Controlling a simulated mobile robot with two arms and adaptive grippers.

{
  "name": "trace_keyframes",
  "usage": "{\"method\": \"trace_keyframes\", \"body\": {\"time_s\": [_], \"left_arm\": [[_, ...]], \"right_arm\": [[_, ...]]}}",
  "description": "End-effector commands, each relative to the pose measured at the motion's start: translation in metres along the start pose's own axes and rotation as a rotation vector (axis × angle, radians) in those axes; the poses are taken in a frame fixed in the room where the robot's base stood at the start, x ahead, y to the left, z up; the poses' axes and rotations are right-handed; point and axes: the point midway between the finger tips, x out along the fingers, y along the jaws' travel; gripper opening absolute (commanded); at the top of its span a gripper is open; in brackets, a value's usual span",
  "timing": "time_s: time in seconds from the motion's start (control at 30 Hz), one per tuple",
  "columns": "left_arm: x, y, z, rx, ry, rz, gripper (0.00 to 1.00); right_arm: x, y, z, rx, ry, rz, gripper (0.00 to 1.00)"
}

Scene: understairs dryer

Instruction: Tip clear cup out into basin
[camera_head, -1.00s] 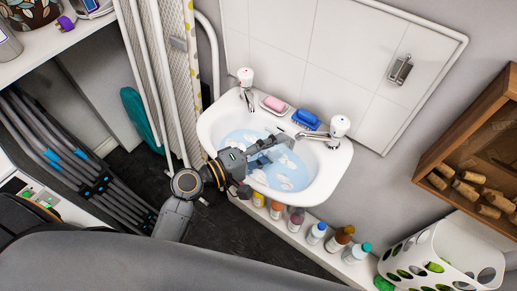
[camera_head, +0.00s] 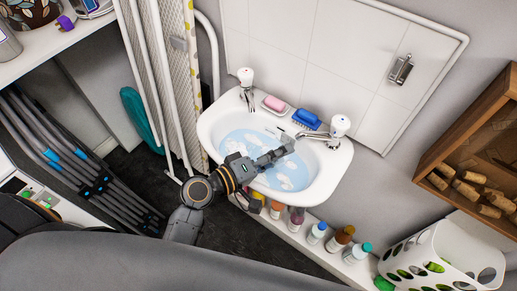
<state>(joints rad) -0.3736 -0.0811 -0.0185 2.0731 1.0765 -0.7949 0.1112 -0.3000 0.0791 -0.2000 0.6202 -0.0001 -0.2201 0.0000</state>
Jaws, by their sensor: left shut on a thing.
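The white basin (camera_head: 333,170) is on the wall and holds bluish water with white suds. My left gripper (camera_head: 279,154) is over the basin, with its fingers above the water. It is shut on the clear cup, whose outline barely shows against the water and suds. I cannot tell the cup's tilt or what is in it. My right gripper is not in view.
Two taps (camera_head: 340,126) (camera_head: 246,77), a pink soap (camera_head: 274,104) and a blue brush (camera_head: 307,119) are at the basin's back edge. Several bottles (camera_head: 342,238) line the ledge below. A white basket (camera_head: 420,245) and a wooden shelf (camera_head: 440,150) are at the right.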

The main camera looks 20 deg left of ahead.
Motion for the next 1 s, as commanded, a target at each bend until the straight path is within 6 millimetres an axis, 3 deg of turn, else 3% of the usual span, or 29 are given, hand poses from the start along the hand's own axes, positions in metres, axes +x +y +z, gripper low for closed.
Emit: {"method": "trace_keyframes", "body": {"time_s": [0.27,0.43,0.67,1.0], "left_arm": [[0.001,-0.005,0.002,0.125,0.013,-0.038,0.18],[-0.002,0.01,-0.001,0.295,0.032,-0.089,0.18],[0.003,-0.006,0.008,0.581,0.063,-0.176,0.18],[0.012,-0.005,0.036,0.898,0.101,-0.273,0.18]], "right_arm": [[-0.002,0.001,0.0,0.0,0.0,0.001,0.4],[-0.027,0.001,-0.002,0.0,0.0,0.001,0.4],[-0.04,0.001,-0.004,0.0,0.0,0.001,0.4],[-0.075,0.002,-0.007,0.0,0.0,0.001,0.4]]}}
